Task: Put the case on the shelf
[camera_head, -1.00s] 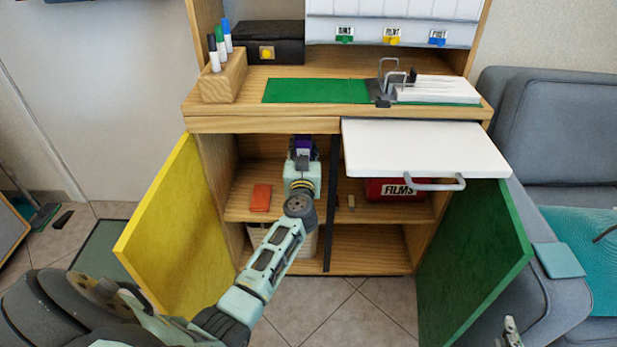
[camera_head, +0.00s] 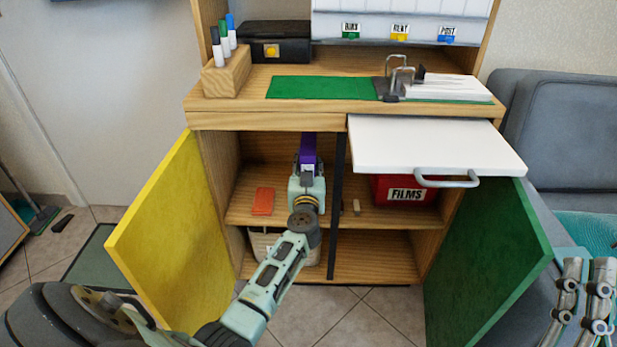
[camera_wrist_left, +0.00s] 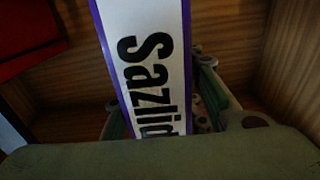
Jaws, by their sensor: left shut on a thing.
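The case is purple (camera_head: 308,148) and stands on end in the left opening of the cabinet. In the left wrist view its white label with black letters reading "Sazlid" shows along the case (camera_wrist_left: 143,60). My left gripper (camera_head: 306,178) is shut on the case and reaches in from the front. The shelf (camera_head: 240,211) is the wooden board under the gripper. I cannot tell whether the case touches it. My right gripper (camera_head: 586,268) is at the lower right, outside the cabinet, with its fingers apart and empty.
An orange item (camera_head: 263,201) lies on the shelf left of my gripper. A dark divider (camera_head: 337,200) is close on the right, with a red FILMS box (camera_head: 405,190) beyond. Yellow (camera_head: 165,235) and green (camera_head: 490,255) doors stand open. A white pull-out board (camera_head: 435,147) juts forward.

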